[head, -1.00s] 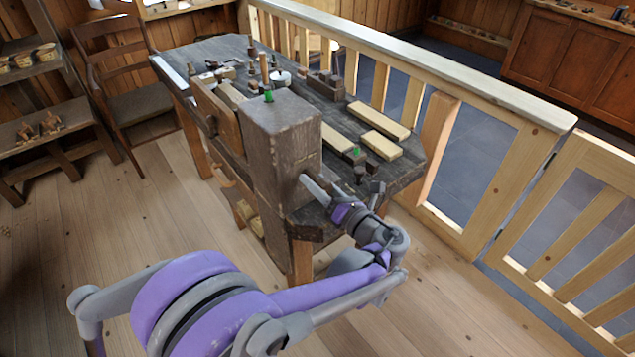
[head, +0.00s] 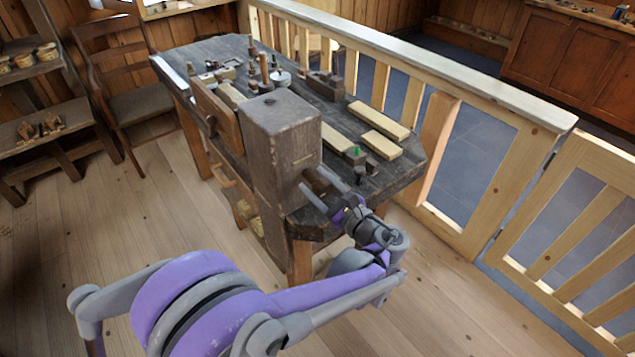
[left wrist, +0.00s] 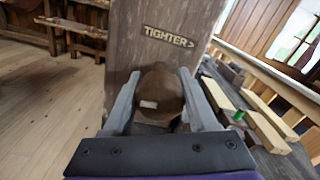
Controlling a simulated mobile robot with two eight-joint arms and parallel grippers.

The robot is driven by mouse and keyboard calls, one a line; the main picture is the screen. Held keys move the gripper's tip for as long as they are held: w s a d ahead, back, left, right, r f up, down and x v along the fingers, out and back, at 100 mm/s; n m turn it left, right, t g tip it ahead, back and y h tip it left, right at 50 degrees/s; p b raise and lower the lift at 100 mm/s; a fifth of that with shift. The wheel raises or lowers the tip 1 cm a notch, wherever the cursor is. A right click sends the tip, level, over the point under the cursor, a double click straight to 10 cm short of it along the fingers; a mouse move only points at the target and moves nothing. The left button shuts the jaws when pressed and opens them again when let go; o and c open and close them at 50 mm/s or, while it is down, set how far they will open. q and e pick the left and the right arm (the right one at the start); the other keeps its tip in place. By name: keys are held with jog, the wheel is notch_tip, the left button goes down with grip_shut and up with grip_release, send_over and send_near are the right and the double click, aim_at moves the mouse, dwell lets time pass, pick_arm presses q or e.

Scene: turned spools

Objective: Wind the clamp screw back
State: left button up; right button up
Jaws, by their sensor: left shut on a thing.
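The clamp screw's brown rounded knob (left wrist: 162,88) sticks out of the face of a tall wooden block (left wrist: 165,18). It has a small pale mark. A label above it reads "TIGHTER" with an arrow to the right. My left gripper (left wrist: 158,100) is shut on the knob, one finger on each side. In the head view the block (head: 282,135) stands at the near end of the workbench, and my left gripper (head: 327,193) reaches its right face from the front. The screw's shaft is hidden. My right gripper is not in view.
The dark workbench (head: 215,55) carries small tools, a plane (head: 325,85) and pale wood strips (head: 380,120). A green-topped piece (head: 357,152) stands near the strips. A wooden railing (head: 430,60) runs behind the bench. The plank floor (head: 130,225) at the left is open.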

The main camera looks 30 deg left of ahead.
pick_arm(q)
jog(key=n, duration=0.4)
jog(key=shift+n, duration=0.3)
jog(key=n, duration=0.3)
jog(key=shift+n, duration=0.4)
jog(key=n+p, duration=0.1)
jog(key=n, duration=0.6)
jog(key=shift+a, duration=0.1)
jog(key=n, duration=0.3)
jog(key=shift+n, duration=0.4)
jog(key=n, duration=0.3)
jog(key=shift+n, duration=0.3)
jog(key=n, duration=0.3)
jog(key=shift+n+p, duration=0.3)
jog(key=shift+p, duration=0.1)
jog(key=shift+n, duration=2)
